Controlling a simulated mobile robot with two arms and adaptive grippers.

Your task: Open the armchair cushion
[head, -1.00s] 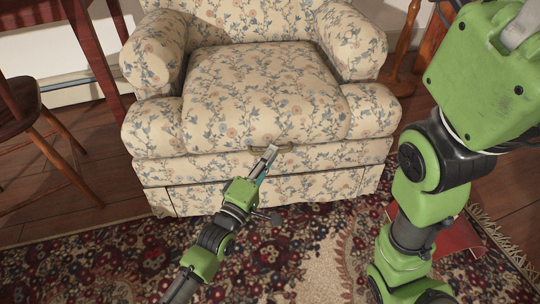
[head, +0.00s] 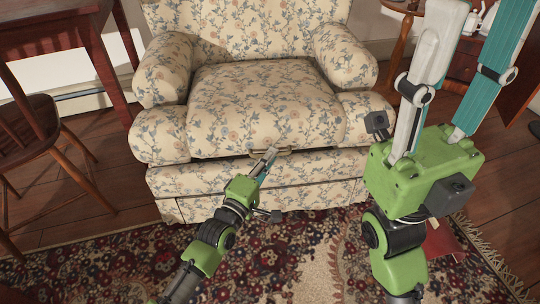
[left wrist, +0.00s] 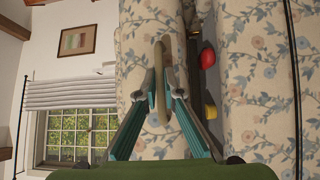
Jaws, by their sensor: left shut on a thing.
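The armchair cushion (head: 262,105) is cream with a blue and tan flower print. Its front edge is slightly raised, with a narrow dark gap under it in the head view. A small handle (head: 287,153) sits at the middle of the front edge; it shows as a beige loop in the left wrist view (left wrist: 160,85). My left gripper (head: 268,158) is shut on this handle, with one finger on each side of it in the left wrist view (left wrist: 162,83). My right gripper (head: 480,25) is open and empty at the upper right, its fingertips cut off by the frame.
In the left wrist view a red thing (left wrist: 208,58) and a yellow thing (left wrist: 211,110) show in the gap. A wooden chair (head: 35,125) and table (head: 60,30) stand at the left. A patterned rug (head: 130,268) lies in front.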

